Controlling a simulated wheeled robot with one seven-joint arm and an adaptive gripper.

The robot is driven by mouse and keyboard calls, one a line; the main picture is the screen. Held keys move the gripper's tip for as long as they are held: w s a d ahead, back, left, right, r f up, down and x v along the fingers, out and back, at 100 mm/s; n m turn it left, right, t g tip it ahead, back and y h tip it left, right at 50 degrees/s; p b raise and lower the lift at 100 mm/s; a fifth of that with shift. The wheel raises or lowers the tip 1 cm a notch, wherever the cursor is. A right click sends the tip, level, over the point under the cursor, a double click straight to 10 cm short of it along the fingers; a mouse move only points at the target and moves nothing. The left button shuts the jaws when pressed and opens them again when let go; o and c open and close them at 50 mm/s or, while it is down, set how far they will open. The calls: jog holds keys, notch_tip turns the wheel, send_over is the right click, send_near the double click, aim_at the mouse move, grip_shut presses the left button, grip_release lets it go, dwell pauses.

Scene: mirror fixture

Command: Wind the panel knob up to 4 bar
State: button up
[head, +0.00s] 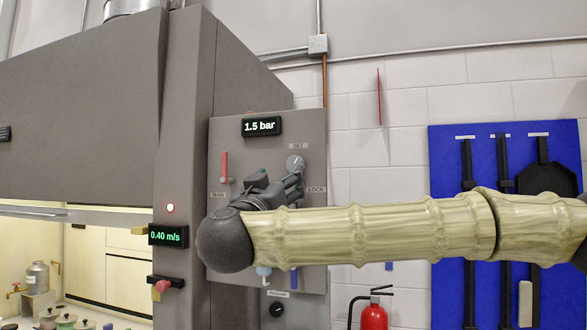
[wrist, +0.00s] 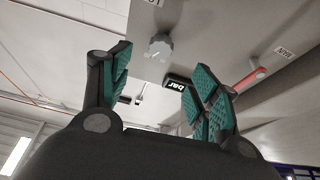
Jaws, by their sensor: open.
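The panel knob (head: 295,163) is a grey, lobed knob under the SET label on the grey panel (head: 218,140). The panel's display (head: 261,126) reads 1.5 bar. My gripper (head: 292,183) is at the panel, just below the knob in the head view; my wrist and arm partly cover it. In the wrist view the knob (wrist: 160,48) shows beyond my open, green-padded fingers (wrist: 160,65), roughly in line with the gap between them. The fingers look apart from the knob, with nothing between them. The display (wrist: 178,85) is partly hidden behind the right finger.
A red lever (head: 225,167) labelled MAIN is left of the knob, and a LOCK label (head: 316,189) is below right. A hood with a 0.40 m/s display (head: 167,235) stands left. A fire extinguisher (head: 374,316) and blue tool board (head: 445,150) are at right.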

aim_at(294, 165)
jog(key=p+x, duration=0.5)
jog(key=x, duration=0.5)
jog(key=shift+w+r+p, duration=0.1)
jog(key=shift+w+p, duration=0.2)
jog(key=shift+p, duration=0.1)
jog(key=c, duration=1)
